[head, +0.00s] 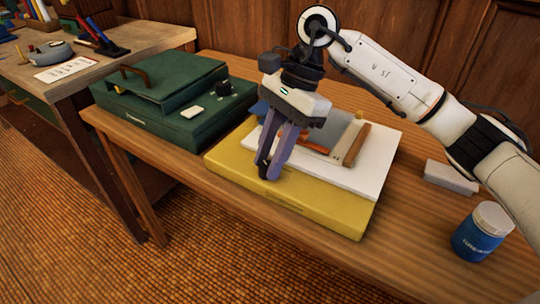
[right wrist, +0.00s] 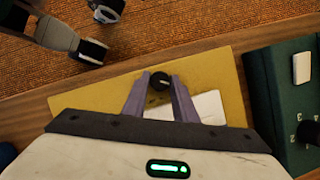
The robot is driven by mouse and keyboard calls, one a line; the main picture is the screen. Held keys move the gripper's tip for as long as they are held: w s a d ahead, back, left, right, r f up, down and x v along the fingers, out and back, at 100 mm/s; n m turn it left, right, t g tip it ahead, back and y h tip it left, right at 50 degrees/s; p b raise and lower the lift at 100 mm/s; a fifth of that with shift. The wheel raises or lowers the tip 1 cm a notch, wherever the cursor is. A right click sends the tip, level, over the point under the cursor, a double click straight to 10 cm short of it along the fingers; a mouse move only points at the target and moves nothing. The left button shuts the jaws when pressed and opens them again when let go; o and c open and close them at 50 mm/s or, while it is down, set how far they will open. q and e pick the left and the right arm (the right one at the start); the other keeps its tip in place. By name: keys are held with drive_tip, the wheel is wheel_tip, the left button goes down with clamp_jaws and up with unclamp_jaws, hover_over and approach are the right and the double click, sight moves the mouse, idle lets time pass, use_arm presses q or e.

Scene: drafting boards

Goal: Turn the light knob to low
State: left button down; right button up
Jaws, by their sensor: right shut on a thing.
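The box also carries a white panel (head: 375,170). My right gripper (head: 268,170) reaches down over the box with its purple-grey fingers shut on this knob, one finger on each side. In the head view the fingers largely hide the knob. The setting marks around it cannot be read. My left gripper is not in the head view.
A green case (head: 160,112) with another black knob (head: 224,88) and a white block (head: 192,113) stands to the left. A blue jar (head: 475,238) and a pale block (head: 450,178) lie to the right. Wooden and orange tools rest on the panel.

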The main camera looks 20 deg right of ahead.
drive_tip(key=m, duration=0.2)
drive_tip(key=m+t+b, duration=0.1)
drive_tip(key=m, duration=0.1)
drive_tip(key=shift+s+t, duration=0.15)
drive_tip(key=shift+t, duration=0.15)
drive_tip(key=m+t+b, duration=0.1)
drive_tip(key=m, duration=0.1)
drive_tip(key=shift+s+m, duration=0.1)
drive_tip(key=shift+m, duration=0.3)
drive_tip(key=shift+m+t+b, duration=0.3)
drive_tip(key=shift+m+b, duration=0.1)
drive_tip(key=shift+m, duration=0.4)
drive_tip(key=shift+s+m+t+h+b, duration=0.1)
drive_tip(key=shift+m+t+h+b, duration=0.2)
drive_tip(key=shift+m, duration=0.6)
drive_tip(key=shift+a+m, duration=0.1)
drive_tip(key=shift+m, duration=0.5)
drive_tip(key=o, duration=1)
